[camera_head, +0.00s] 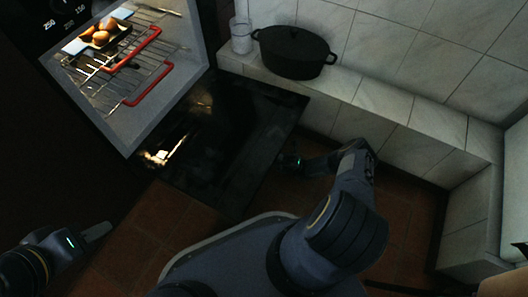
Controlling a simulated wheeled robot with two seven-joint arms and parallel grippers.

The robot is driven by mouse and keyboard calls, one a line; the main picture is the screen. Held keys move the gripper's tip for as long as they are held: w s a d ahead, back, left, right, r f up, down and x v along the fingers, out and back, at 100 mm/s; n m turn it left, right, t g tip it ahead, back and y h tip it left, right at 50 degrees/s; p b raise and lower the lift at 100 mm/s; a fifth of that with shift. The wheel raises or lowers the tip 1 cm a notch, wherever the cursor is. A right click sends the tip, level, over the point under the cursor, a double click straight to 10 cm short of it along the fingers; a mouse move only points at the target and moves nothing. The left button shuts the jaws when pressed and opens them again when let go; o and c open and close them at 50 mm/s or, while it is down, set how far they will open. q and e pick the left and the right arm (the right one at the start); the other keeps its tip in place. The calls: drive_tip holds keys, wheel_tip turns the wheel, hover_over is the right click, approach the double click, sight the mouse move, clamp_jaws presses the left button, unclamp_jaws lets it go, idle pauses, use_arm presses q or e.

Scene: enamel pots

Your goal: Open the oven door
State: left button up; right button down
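The oven (180,75) stands at the upper left with its lit inside showing. Its dark glass door (225,140) is swung down and lies open, roughly level, in front of the opening. My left gripper (98,232) is at the lower left, over the floor and apart from the door. Its fingertips overlap in this view, so I cannot tell its opening. My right gripper (290,160) is beside the door's right edge, dark and partly hidden. I cannot tell whether it touches the door or how its fingers stand.
Wire racks with red-edged fronts (150,85) are in the oven, with a tray of round brown food (104,35) above. A black lidded pot (293,53) and a clear glass (241,37) stand on a tiled ledge (395,110). Brown floor tiles (165,215) are clear at lower left.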

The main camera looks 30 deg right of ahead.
drive_tip(key=shift+a+f, duration=0.15)
drive_tip(key=c, duration=1.4)
unclamp_jaws()
drive_tip(key=shift+s, duration=0.1)
